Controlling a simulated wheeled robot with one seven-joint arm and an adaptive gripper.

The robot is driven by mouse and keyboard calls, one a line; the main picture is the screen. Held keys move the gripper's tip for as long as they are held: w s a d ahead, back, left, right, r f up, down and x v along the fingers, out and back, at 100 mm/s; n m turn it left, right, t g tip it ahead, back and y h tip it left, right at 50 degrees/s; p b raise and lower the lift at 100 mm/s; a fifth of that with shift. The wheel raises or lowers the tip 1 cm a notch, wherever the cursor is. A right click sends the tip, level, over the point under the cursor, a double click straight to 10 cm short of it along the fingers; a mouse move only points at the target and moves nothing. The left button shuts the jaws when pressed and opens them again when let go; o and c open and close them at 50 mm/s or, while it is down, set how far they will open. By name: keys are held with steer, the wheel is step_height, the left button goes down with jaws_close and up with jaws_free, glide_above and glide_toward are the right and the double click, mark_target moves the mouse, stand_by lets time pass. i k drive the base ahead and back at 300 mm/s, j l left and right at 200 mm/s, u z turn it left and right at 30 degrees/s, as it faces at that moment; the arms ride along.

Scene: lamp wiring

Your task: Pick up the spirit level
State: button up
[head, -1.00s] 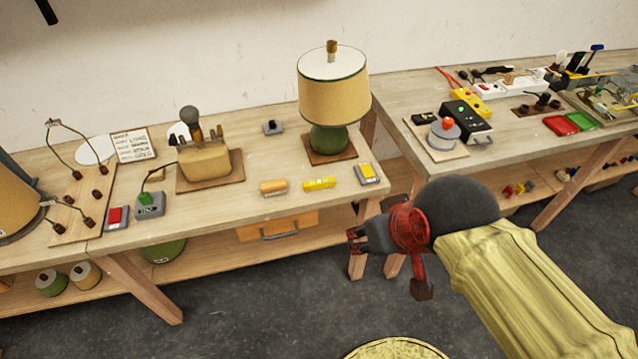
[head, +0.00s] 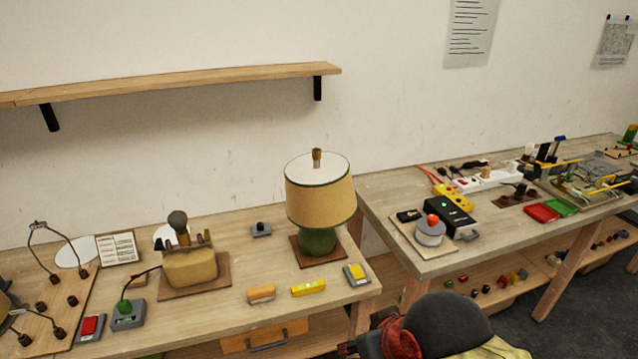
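A small yellow spirit level (head: 308,288) lies flat near the front edge of the left workbench (head: 215,314). It sits between an orange-brown block-like tool (head: 262,293) and a grey box with a yellow top (head: 356,274). My gripper (head: 347,348) is at the bottom edge of the head view, in front of the bench and to the lower right of the spirit level, apart from it. Only a small dark part of it shows, so its fingers cannot be made out.
A green lamp with a tan shade (head: 320,195) stands behind the spirit level. A tan block with tools (head: 190,265) is on the left. A second workbench (head: 400,240) on the right holds power strips and trays. A wall shelf (head: 180,82) hangs above.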

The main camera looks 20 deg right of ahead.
mark_target(312, 286)
steer(key=i+l+u, duration=0.1)
steer(key=i+u, duration=0.15)
steer(key=i, duration=0.2)
steer(key=i+l+u, duration=0.15)
steer(key=i+u, duration=0.15)
steer(key=i, duration=0.1)
